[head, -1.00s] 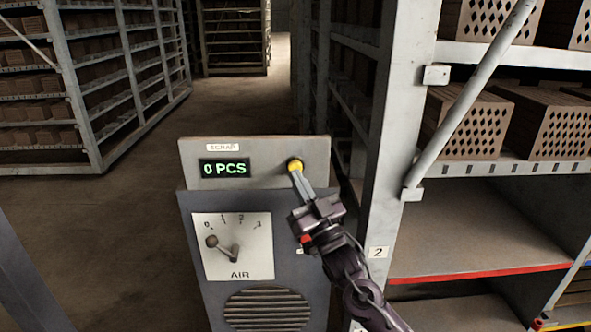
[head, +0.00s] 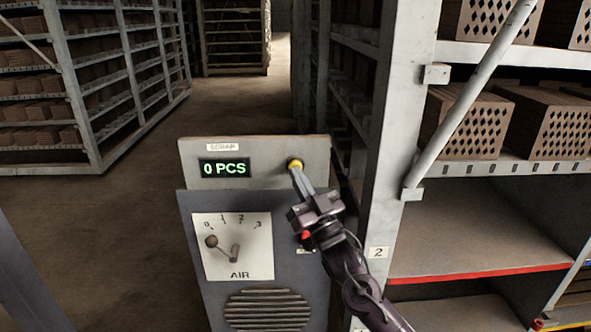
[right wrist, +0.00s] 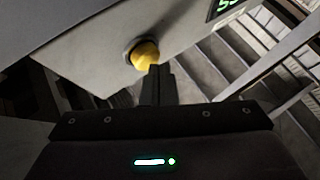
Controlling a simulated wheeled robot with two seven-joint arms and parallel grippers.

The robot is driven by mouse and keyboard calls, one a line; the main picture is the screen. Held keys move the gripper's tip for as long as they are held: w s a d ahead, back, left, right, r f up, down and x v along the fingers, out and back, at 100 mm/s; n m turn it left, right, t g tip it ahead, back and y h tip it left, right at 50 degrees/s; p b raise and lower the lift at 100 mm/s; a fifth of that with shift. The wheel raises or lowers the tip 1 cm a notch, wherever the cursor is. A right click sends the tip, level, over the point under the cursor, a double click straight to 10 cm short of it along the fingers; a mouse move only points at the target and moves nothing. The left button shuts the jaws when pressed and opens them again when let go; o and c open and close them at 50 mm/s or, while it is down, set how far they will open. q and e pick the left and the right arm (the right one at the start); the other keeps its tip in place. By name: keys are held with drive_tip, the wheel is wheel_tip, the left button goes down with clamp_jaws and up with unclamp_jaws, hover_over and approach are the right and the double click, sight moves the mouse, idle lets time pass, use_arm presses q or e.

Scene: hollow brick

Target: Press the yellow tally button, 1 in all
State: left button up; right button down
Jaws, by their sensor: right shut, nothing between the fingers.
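The yellow tally button (head: 295,164) sits in a dark ring on the upper panel of a grey cabinet (head: 255,175). Left of it, a green display (head: 225,168) reads 0 PCS under a SCRAP label. My right gripper (head: 298,171) is shut and empty, its fingertips at the lower edge of the button in the head view. In the right wrist view the yellow button (right wrist: 146,54) shows just beyond the fingertips (right wrist: 155,70). I cannot tell whether they touch it. My left gripper is not in view.
A dial marked AIR (head: 232,246) with a lever is on the cabinet front, below the display. A rack upright (head: 388,150) stands close right of my right arm, with hollow bricks (head: 470,125) on its shelves. An open aisle (head: 235,100) lies behind the cabinet.

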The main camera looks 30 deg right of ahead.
drive_tip(key=shift+w+d, duration=0.15)
drive_tip(key=shift+w, duration=0.05)
drive_tip(key=shift+s, duration=0.15)
idle(0.5)
drive_tip(key=shift+s+a, duration=0.5)
drive_tip(key=shift+s, duration=0.15)
drive_tip(key=shift+s+a+p, duration=0.25)
drive_tip(key=shift+s+a, duration=0.2)
drive_tip(key=shift+s, duration=0.25)
drive_tip(key=shift+s+a+p, duration=0.3)
drive_tip(key=shift+s+a, duration=0.1)
drive_tip(key=shift+s, duration=0.3)
drive_tip(key=shift+s+a+p, duration=0.25)
drive_tip(key=shift+s+a, duration=0.2)
drive_tip(key=shift+s, duration=0.25)
drive_tip(key=shift+f, duration=0.1)
